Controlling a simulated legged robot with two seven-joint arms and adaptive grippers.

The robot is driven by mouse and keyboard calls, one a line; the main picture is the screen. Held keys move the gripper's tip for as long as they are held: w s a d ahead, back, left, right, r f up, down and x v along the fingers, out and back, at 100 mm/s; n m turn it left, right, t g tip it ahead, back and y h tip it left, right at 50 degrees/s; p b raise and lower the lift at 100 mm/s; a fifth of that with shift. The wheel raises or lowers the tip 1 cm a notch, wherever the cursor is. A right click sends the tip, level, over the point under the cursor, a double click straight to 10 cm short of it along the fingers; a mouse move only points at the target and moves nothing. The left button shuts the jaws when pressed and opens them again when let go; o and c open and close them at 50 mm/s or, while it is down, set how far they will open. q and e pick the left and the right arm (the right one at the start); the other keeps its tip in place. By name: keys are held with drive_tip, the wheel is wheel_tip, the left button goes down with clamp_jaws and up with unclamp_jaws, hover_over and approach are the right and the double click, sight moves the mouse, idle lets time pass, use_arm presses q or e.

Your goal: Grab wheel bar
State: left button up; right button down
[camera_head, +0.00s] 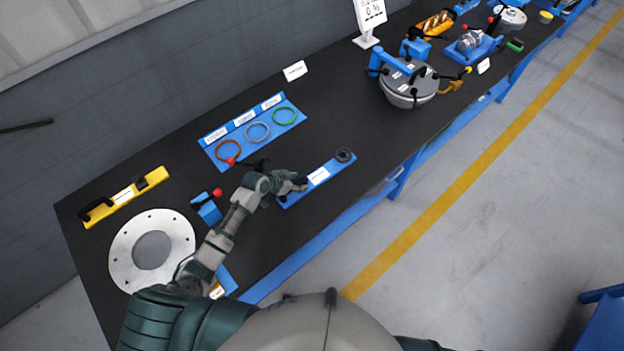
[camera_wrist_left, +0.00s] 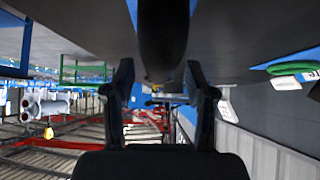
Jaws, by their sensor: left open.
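My left gripper (camera_head: 302,184) is over the near-left end of a narrow blue holder (camera_head: 333,172) with a white label. A dark ring-shaped piece (camera_head: 345,155) sits on the holder's far end. In the left wrist view, my open left gripper (camera_wrist_left: 162,92) has its two black fingers apart. A dark rounded bar (camera_wrist_left: 163,38) shows at the top, between and beyond the fingers; I cannot tell whether it is the wheel bar or whether they touch it. The hand hides part of the holder's near end. My right gripper is not in view.
A blue tray (camera_head: 207,139) with red, grey and green rings lies behind the hand. A red-knobbed blue block (camera_head: 207,210), a flanged disc (camera_head: 125,250) and a yellow bar (camera_head: 127,197) are left. A lidded round vessel (camera_head: 400,95) stands right. Dark tabletop (camera_head: 330,115) is clear between.

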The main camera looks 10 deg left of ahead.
use_arm(q)
drive_tip(key=x, duration=0.2)
drive_tip(key=shift+w+d+f, duration=0.1)
drive_tip(key=shift+w+f, duration=0.1)
drive_tip(key=shift+f, duration=0.1)
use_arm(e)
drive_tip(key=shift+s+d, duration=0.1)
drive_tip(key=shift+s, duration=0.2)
use_arm(q)
drive_tip(key=shift+s+r, duration=0.1)
clamp_jaws()
drive_tip(key=shift+r, duration=0.1)
